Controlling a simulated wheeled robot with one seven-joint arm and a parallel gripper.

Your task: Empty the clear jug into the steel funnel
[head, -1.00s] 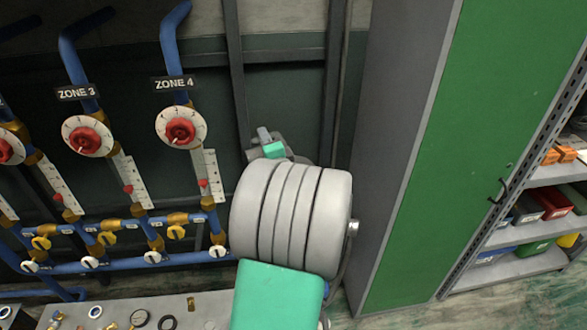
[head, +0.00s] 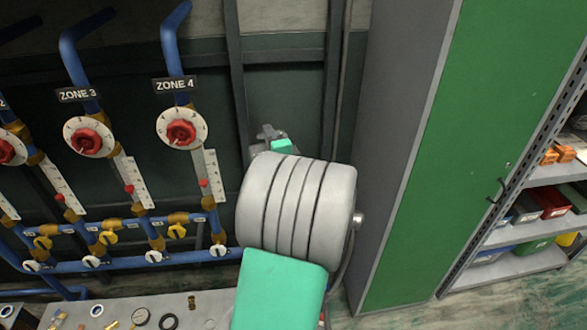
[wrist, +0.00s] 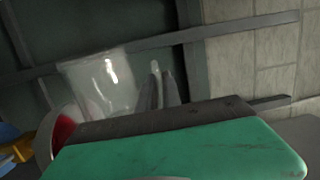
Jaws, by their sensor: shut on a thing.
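The clear jug (wrist: 100,85) shows in the wrist view, left of my fingers, see-through against the dark green wall panel. My gripper (wrist: 161,88) is shut on the jug at its right side, where the handle would be; the exact grip is hard to make out. In the head view only a small part of my gripper (head: 268,134) shows above my arm, and the jug is hidden behind the arm. Whether liquid is in the jug cannot be told. The steel funnel is not visible in either view.
Blue pipes with red-knobbed dials, such as the Zone 4 dial (head: 181,128), stand at left. A grey bench (head: 190,315) with small fittings lies at the bottom. A green cabinet (head: 455,150) and stocked shelves (head: 530,262) stand at right.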

